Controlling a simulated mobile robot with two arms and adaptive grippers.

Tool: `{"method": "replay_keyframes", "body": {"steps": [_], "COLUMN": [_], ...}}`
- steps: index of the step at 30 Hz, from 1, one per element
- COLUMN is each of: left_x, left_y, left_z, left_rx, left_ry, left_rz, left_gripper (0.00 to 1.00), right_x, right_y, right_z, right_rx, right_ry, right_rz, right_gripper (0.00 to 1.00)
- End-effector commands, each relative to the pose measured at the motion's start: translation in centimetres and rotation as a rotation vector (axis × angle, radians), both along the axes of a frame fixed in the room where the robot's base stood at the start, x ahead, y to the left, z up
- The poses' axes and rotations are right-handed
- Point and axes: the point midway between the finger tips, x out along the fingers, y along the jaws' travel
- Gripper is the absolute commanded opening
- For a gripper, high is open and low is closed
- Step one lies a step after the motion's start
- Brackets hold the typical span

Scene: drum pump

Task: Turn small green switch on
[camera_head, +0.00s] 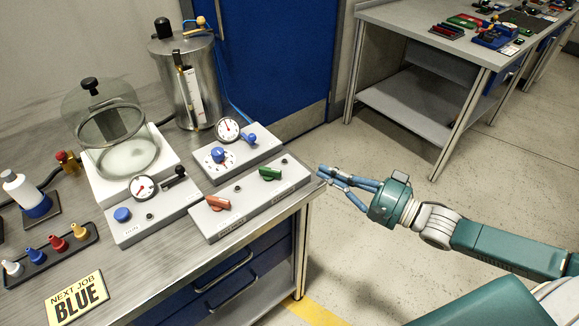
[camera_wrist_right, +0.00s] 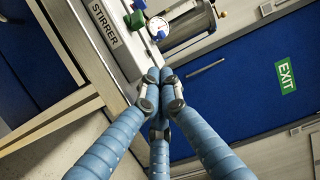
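The small green switch (camera_head: 270,174) is a knob on top of the long grey box (camera_head: 245,201) at the bench's front edge. It also shows in the right wrist view (camera_wrist_right: 135,20), beyond my fingertips, on the box labelled STIRRER. My right gripper (camera_head: 322,175) is to the right of the box, just off its end, and apart from the switch. Its blue fingers (camera_wrist_right: 160,76) come together at the tips, with nothing seen between them. My left gripper is not in view.
A red switch (camera_head: 217,203) sits on the same box. Behind it is a grey box with a blue knob (camera_head: 217,155) and a gauge (camera_head: 228,129). A glass bell jar (camera_head: 107,118) and a steel drum (camera_head: 190,75) stand further back. Open floor lies right of the bench.

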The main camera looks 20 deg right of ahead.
Motion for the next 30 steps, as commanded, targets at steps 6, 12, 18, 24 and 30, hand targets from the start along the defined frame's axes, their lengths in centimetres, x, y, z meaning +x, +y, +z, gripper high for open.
{"method": "replay_keyframes", "body": {"steps": [6, 12, 18, 24, 30], "left_x": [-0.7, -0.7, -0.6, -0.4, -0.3], "left_y": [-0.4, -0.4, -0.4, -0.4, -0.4], "left_z": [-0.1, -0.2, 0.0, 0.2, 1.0], "left_rx": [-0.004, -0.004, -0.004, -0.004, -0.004], "left_ry": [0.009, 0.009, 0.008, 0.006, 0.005], "left_rz": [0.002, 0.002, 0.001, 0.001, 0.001], "left_gripper": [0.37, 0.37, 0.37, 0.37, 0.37], "right_x": [0.9, 3.3, 5.8, 7.9, 6.6], "right_y": [0.6, 2.3, 4.1, 5.6, 7.0], "right_z": [0.1, 0.2, 0.2, 0.2, 0.1], "right_rx": [0.001, 0.003, 0.002, 0.002, 0.002], "right_ry": [-0.003, -0.005, -0.004, -0.004, 0.004], "right_rz": [-0.001, -0.001, -0.002, -0.001, 0.0], "right_gripper": [0.0, 0.0, 0.0, 0.0, 0.0]}}
